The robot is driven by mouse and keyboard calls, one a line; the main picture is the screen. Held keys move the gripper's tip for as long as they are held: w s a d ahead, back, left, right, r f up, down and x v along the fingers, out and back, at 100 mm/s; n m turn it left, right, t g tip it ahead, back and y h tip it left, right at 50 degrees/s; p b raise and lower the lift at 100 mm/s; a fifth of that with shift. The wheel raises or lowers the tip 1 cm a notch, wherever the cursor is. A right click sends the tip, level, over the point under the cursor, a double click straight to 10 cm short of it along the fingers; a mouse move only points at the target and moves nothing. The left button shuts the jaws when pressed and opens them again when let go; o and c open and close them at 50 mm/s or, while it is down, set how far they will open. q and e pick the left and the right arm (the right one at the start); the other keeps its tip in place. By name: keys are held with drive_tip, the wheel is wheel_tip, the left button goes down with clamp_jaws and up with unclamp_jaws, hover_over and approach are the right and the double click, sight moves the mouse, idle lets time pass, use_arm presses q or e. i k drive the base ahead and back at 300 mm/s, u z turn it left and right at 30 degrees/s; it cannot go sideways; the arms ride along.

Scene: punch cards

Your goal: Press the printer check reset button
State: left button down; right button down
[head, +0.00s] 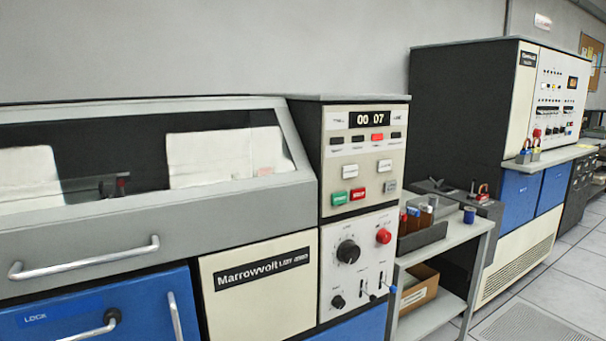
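The printer's upper control panel (364,160) stands in the middle of the head view, right of the glass-covered printer (150,215) labelled "Marrowvolt". Below are two white buttons, the left one (350,171) and the right one (385,165). Under these sit a green button (339,198), a red button (357,194) and a grey button (390,185). The button labels are too small to read. Neither gripper is in view.
A lower panel (356,265) carries a black dial (348,252), a round red button (384,236) and small levers. A grey cart (462,250) with bottles and a cardboard box stands to the right. A tall blue-and-white cabinet (520,120) is behind it. Floor is clear at lower right.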

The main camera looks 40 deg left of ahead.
sight(391, 187)
drive_tip(key=u, duration=0.9)
drive_tip(key=i, duration=0.85)
drive_tip(key=u, duration=0.65)
